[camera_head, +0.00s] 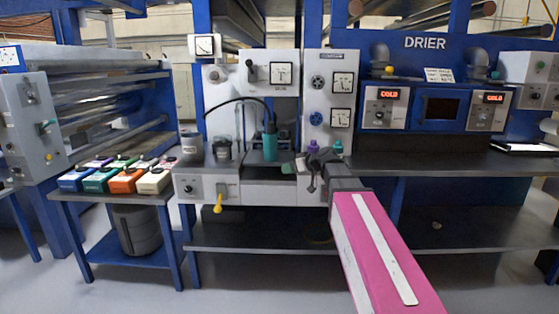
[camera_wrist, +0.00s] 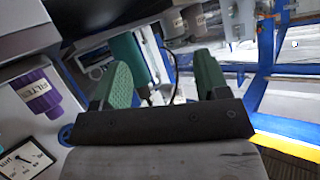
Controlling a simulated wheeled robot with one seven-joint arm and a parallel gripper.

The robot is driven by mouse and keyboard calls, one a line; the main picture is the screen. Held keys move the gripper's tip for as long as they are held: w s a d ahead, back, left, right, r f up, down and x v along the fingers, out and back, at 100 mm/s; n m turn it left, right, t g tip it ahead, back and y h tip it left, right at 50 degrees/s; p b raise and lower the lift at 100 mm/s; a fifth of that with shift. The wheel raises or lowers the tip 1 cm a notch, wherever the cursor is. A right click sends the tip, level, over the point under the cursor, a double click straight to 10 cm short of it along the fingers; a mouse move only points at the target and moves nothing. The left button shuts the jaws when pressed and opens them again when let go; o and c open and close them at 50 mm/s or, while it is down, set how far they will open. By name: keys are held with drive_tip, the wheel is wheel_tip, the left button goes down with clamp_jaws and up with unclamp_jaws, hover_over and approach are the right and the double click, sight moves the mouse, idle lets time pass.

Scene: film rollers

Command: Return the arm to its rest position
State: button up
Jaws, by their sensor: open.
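My arm, pink with a white stripe, reaches in from the lower right of the head view. My gripper (camera_head: 292,167) is in front of the machine's middle ledge, right of a teal cylinder (camera_head: 269,145). In the wrist view my gripper (camera_wrist: 160,82) has its two green finger pads spread apart, with nothing held between them. The teal cylinder (camera_wrist: 126,47) shows behind the fingers in that view, and I cannot tell how far it is from them. The wrist partly hides the machine front in the head view.
A purple FILTER knob (camera_wrist: 40,92) and a gauge (camera_wrist: 24,160) are close at the left of the wrist view. The drier (camera_head: 425,75) stands behind a dark counter (camera_head: 440,162) at right. A small blue table (camera_head: 120,197) with coloured boxes stands at left.

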drive_tip(key=s+d+f+m+g+h, duration=0.2)
drive_tip(key=s+d+f+h, duration=0.1)
drive_tip(key=s+f, duration=0.5)
drive_tip(key=s+d+f+m+g+h, duration=0.3)
drive_tip(key=s+d+f, duration=0.3)
drive_tip(key=f, duration=0.7)
drive_tip(key=s+d+f+m+g+h, duration=0.2)
drive_tip(key=s+d+f+m+h, duration=0.1)
drive_tip(key=s+f, duration=0.7)
drive_tip(key=shift+s+d+f+g+h, duration=0.2)
drive_tip(key=shift+d+f+g+h, duration=0.25)
drive_tip(key=shift+d+f, duration=0.4)
drive_tip(key=shift+r, duration=0.1)
drive_tip(key=shift+c, duration=0.3)
